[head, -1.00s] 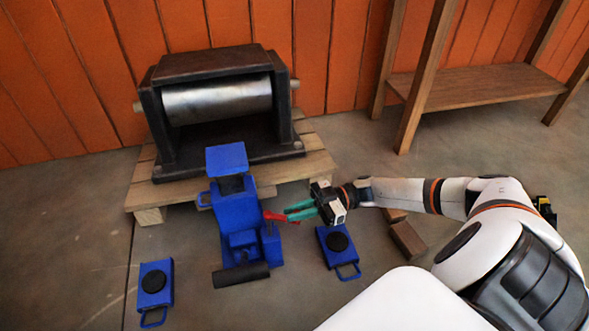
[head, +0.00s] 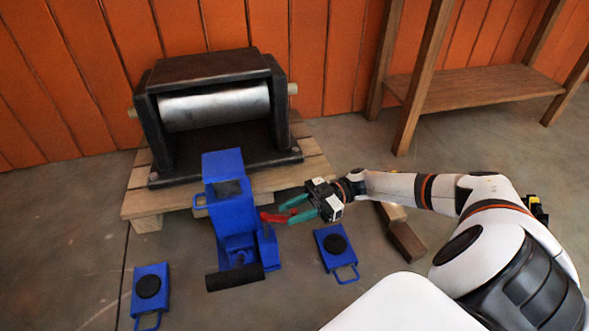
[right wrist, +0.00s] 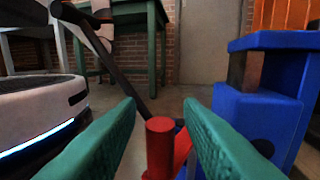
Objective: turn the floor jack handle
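The blue floor jack (head: 231,214) stands on the floor in front of the pallet in the head view. Its red handle (head: 272,217) sticks out to the right from the jack's side. My right gripper (head: 284,211), with green fingers, is at the handle from the right. Its fingers are apart, one on each side of the handle. In the right wrist view the red handle's round end (right wrist: 160,126) lies between the two spread fingers (right wrist: 160,104), with gaps on both sides. The blue jack body (right wrist: 262,95) is at the right there. My left gripper is not in view.
A black press with a steel roller (head: 214,107) sits on a wooden pallet (head: 142,205) behind the jack. Blue skates lie at left (head: 151,289) and right (head: 335,250) of it. Wooden blocks (head: 407,241) lie beneath my right arm. A wooden shelf (head: 480,92) stands at back right.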

